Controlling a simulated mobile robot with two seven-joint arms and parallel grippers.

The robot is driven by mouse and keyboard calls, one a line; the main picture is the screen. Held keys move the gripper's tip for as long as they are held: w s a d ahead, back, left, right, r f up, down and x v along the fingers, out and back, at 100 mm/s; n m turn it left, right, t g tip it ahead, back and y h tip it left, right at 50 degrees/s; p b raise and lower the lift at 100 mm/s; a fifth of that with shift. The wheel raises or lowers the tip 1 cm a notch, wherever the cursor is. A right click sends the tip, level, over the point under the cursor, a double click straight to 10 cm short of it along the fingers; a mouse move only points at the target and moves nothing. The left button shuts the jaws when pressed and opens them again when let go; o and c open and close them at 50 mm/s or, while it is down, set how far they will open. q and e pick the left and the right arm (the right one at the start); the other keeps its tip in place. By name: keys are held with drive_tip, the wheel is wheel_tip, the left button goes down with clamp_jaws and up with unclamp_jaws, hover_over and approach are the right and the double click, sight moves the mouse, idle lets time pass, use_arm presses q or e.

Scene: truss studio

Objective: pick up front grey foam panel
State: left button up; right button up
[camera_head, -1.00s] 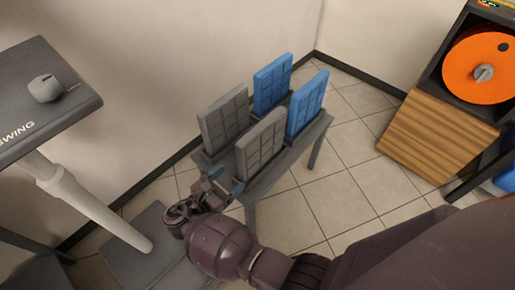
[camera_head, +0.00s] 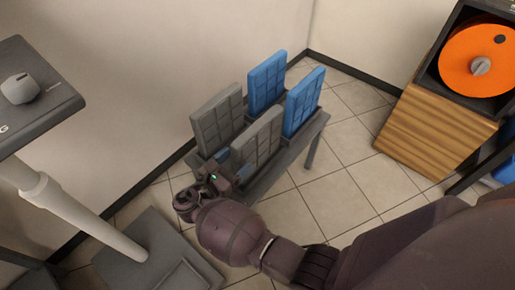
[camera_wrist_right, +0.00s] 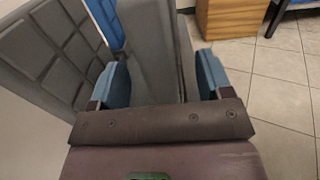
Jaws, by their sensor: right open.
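The front grey foam panel (camera_head: 262,138) stands upright on a small grey rack table, with a grid pattern on its face. In the right wrist view the panel (camera_wrist_right: 150,45) shows nearly edge-on between my fingers. My right gripper (camera_head: 234,166) is open at the near-left end of this panel. In the wrist view its blue-padded fingers (camera_wrist_right: 163,80) stand on either side of the panel, with visible gaps. The lower part of the panel is partly hidden by the gripper. My left gripper is not in view.
The rear grey panel (camera_head: 217,118) stands close by, left of the gripper. Two blue panels, (camera_head: 267,83) and (camera_head: 304,102), stand farther along the rack table (camera_head: 290,155). A wall is behind. A grey-topped stand (camera_head: 38,90) is at left, a wooden box (camera_head: 437,125) at right.

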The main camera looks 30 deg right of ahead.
sight(258, 149)
drive_tip(key=shift+x, duration=1.35)
drive_tip(key=shift+f, duration=0.1)
drive_tip(key=c, duration=1)
